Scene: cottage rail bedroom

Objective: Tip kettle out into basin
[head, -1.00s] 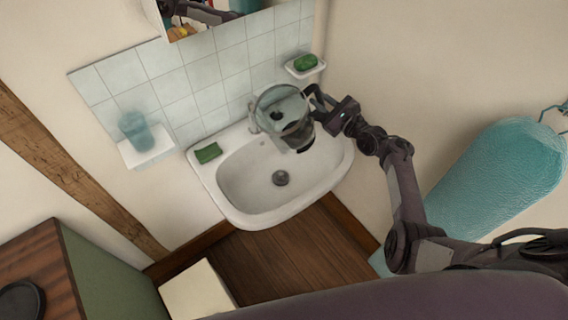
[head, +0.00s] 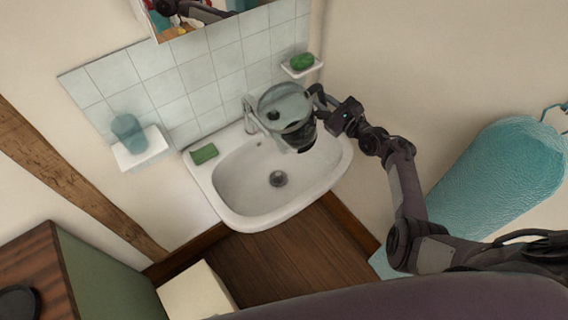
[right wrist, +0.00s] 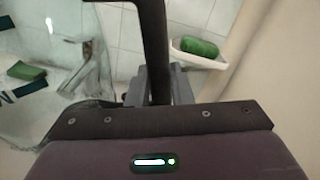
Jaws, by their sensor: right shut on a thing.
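A glass kettle (head: 284,108) with a dark band and dark handle is held over the back right part of the white basin (head: 236,208). It looks tilted, but I cannot tell how far or whether it holds water. My right gripper (head: 322,104) is shut on its handle. In the right wrist view the dark handle (right wrist: 154,45) rises from between the fingers, and the clear kettle body (right wrist: 50,60) is at the left. The basin's drain (head: 277,178) is visible and no stream shows. My left gripper is not in view.
A tap (head: 250,112) stands behind the basin, just left of the kettle. Green soap (head: 204,154) lies on the basin's left rim. A soap dish (head: 302,69) and a shelf with a cup (head: 128,132) are on the wall. A teal towel (head: 500,180) hangs at the right.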

